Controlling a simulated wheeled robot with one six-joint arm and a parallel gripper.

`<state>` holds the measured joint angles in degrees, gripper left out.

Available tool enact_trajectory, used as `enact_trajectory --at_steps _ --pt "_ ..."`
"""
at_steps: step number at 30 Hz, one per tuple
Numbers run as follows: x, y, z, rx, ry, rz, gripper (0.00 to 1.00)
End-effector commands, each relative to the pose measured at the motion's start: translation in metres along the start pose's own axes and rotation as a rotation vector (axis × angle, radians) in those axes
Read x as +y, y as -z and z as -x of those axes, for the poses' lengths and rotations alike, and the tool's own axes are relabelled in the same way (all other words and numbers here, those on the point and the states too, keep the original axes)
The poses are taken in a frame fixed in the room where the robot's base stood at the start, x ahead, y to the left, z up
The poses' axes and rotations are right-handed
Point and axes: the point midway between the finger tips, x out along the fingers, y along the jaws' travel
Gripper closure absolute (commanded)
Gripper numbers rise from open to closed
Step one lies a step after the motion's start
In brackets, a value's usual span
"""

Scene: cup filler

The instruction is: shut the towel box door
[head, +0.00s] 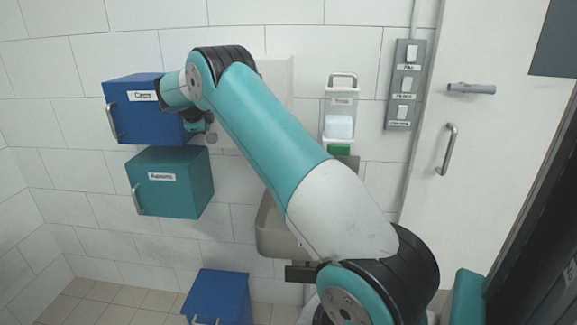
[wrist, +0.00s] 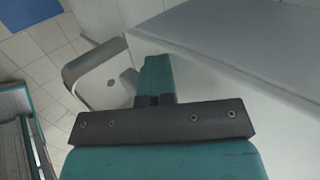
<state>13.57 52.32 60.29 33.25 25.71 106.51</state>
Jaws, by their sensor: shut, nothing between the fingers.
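The towel box is most likely the plain white box (head: 278,82) on the tiled wall in the head view, largely hidden behind my arm. In the wrist view, large pale panels (wrist: 245,45) fill the upper right, very close to my gripper. They look like part of this box, but I cannot tell door from body or how far the door is open. My gripper (wrist: 156,64) is shut and empty, with its fingers against or just in front of the pale surface; contact is unclear. In the head view, the gripper is mostly hidden behind my wrist.
A basin (head: 275,232) is below, and a blue floor box (head: 219,296) stands lower left. A soap dispenser (head: 340,110), switches (head: 404,84) and a door (head: 478,125) are right.

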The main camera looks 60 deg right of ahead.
Motion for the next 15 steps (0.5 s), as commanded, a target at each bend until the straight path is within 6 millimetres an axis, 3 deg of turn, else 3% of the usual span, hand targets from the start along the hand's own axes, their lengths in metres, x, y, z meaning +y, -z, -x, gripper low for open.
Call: enact_trajectory --at_steps 8,15 --pt "-0.004 -0.003 0.001 -0.015 0.021 0.001 1.00" --pt "0.020 -0.006 0.019 -0.009 0.014 -0.001 1.00"
